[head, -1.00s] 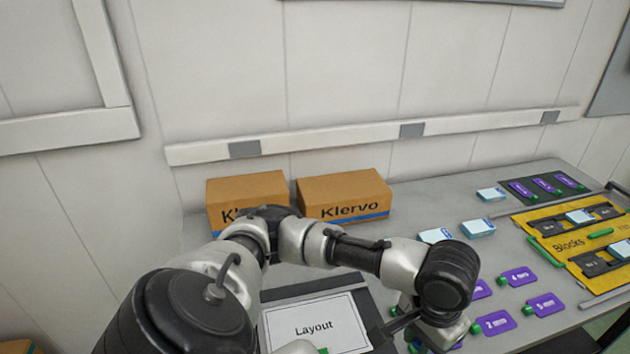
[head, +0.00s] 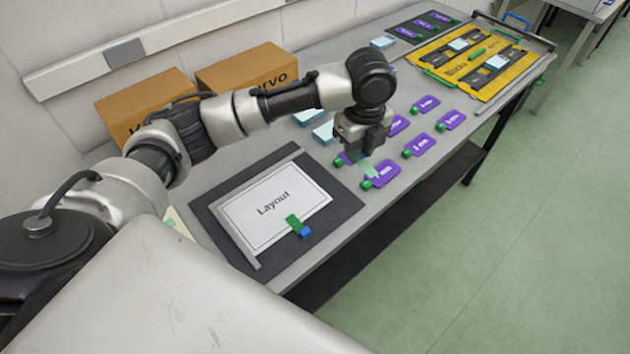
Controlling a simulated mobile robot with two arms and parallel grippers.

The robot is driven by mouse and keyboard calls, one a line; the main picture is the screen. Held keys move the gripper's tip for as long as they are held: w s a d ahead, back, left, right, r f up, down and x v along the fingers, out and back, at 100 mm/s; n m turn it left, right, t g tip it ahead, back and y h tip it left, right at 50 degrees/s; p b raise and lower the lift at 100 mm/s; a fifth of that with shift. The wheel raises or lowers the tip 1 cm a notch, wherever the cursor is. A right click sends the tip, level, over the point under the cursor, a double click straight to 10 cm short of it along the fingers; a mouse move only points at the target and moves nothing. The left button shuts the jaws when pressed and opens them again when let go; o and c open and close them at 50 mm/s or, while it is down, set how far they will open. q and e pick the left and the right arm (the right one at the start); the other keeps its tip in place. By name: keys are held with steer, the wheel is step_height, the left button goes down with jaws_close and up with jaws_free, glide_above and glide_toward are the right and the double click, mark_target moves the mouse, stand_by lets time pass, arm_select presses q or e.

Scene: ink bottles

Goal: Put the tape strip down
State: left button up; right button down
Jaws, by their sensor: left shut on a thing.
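My left gripper (head: 361,153) hangs over the table among the purple cards, pointing down. It is shut on the tape strip, a pale, see-through green piece (head: 369,172) that shows below the fingers. The strip's lower end overlaps a purple card with a green end (head: 382,174) in the picture. I cannot tell whether it touches the card. The gripper hides part of the cards behind it. My right gripper is not in view.
A dark board with a white "Layout" sheet (head: 272,207) lies left of the gripper, with a small green and blue piece (head: 299,227) on it. Several purple cards (head: 419,145) lie to the right. A yellow board (head: 452,75) is farther back. Two cardboard boxes (head: 247,72) stand by the wall.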

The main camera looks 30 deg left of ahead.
arm_select(q)
steer(key=w+d+m+b, duration=0.1)
steer(key=w+m, duration=0.4)
steer(key=m, duration=0.6)
steer(key=m+p, duration=0.2)
steer(key=m, duration=0.3)
glide_above(322, 176)
step_height(322, 176, down, 6)
steer(key=shift+d, duration=0.15)
steer(key=shift+s+f, duration=0.1)
steer(key=shift+f, duration=2.1)
steer(key=o, duration=0.7)
steer(key=shift+f, duration=0.1)
steer(key=shift+c, duration=0.2)
